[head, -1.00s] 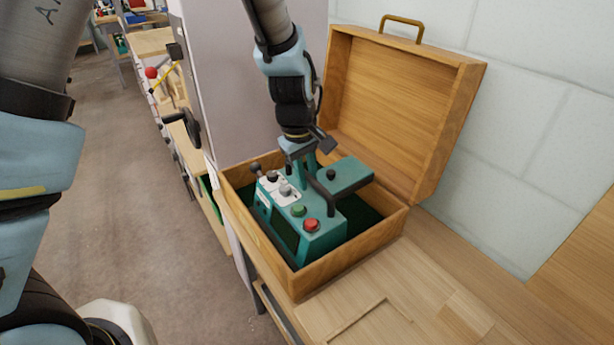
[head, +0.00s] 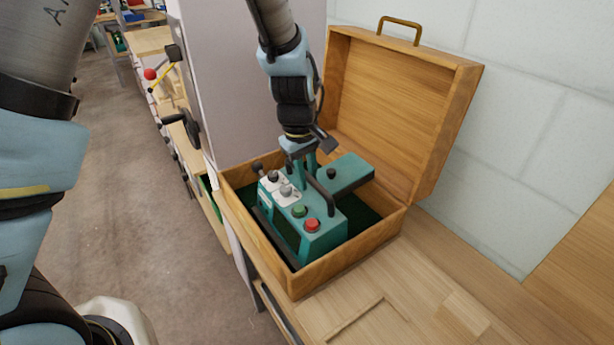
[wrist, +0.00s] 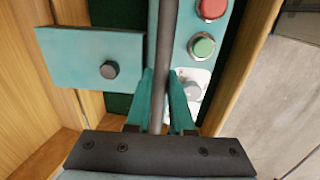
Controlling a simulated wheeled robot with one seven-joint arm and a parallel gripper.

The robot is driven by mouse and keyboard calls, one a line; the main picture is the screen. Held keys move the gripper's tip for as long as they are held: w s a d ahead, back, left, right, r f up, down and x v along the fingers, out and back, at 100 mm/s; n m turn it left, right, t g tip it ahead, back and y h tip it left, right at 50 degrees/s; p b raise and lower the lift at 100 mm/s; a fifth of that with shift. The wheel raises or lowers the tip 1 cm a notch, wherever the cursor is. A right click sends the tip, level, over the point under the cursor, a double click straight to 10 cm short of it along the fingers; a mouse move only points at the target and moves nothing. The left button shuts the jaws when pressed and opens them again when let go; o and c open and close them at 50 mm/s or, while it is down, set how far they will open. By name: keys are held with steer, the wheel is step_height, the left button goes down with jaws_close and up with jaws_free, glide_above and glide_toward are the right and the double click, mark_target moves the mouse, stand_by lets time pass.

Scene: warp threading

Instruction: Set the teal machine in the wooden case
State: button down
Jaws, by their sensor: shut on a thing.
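The teal machine (head: 319,236) has red and green buttons, a white panel and a dark bar handle (wrist: 164,60). It sits within the walls of the open wooden case (head: 355,263), over the dark green lining. Whether its base touches the case floor is hidden. My gripper (head: 310,170) is above the machine with its fingers closed around the handle. In the wrist view the teal fingertips (wrist: 162,98) press on the handle from both sides. The machine's flat side plate (wrist: 85,60) reaches toward the hinged side of the case.
The case lid (head: 395,105) stands open at the back, near the pale block wall (head: 540,110). A grey cabinet (head: 225,80) stands close on the left. The wooden bench top (head: 440,290) is clear at the front right.

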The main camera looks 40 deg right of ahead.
steer(key=shift+w+d+r+p, duration=0.1)
steer(key=shift+r+p, duration=0.7)
steer(key=shift+p, duration=0.2)
steer(key=shift+y+p, duration=0.7)
steer(key=shift+p, duration=0.75)
stand_by(0.7)
steer(key=shift+a+r, duration=0.15)
steer(key=shift+a, duration=0.7)
stand_by(0.6)
steer(key=shift+a+f, duration=0.1)
steer(key=shift+f, duration=0.5)
stand_by(1.7)
steer(key=shift+d+f+y, duration=0.45)
steer(key=shift+d+y, duration=0.05)
steer(key=shift+d, duration=0.1)
stand_by(0.5)
